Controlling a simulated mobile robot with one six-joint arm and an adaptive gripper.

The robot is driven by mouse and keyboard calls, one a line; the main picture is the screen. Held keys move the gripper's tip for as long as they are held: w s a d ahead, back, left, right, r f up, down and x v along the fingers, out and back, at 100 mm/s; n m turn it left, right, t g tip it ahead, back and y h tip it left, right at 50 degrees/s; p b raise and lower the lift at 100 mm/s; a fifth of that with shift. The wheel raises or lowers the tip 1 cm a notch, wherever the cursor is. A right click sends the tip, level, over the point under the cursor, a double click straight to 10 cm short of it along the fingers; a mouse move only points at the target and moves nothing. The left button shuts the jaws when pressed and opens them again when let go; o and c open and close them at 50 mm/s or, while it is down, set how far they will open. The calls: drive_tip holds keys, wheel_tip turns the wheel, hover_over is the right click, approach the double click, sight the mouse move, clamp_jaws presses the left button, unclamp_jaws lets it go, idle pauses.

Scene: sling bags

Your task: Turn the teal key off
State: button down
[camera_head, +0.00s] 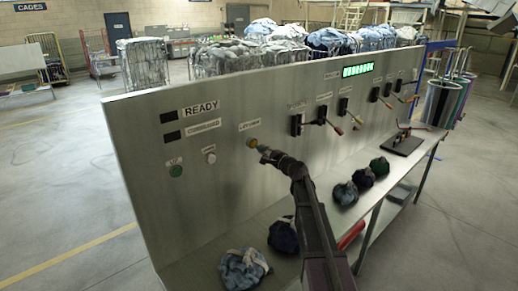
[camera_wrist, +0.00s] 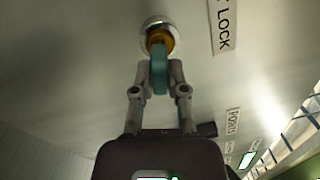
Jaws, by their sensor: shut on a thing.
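The teal key (camera_wrist: 159,72) sits in a round lock with a brass-coloured centre (camera_wrist: 158,38) and a pale metal ring, on the upright grey panel. My gripper (camera_wrist: 160,82) is shut on the key, one finger on each side of its flat bow. In the wrist view the bow's broad face is mostly hidden and it looks narrow. In the head view my gripper (camera_head: 264,150) is at the lock (camera_head: 253,143), under a small label, and the key is too small to make out clearly. A label ending in "LOCK" (camera_wrist: 222,25) is beside it in the wrist view.
Left of the lock are a green button (camera_head: 176,171), a white button (camera_head: 211,158) and a READY sign (camera_head: 200,109). Several levers, one here (camera_head: 334,127), stand out from the panel to the right. Cloth bundles (camera_head: 243,269) lie on the shelf below.

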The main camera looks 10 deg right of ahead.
drive_tip(key=shift+n, duration=1.5)
drive_tip(key=c, duration=0.6)
unclamp_jaws()
drive_tip(key=o, duration=0.6)
drive_tip(key=shift+s, duration=0.15)
drive_tip(key=v, duration=0.6)
drive_tip(key=shift+s+d, duration=0.25)
drive_tip(key=shift+s, duration=0.05)
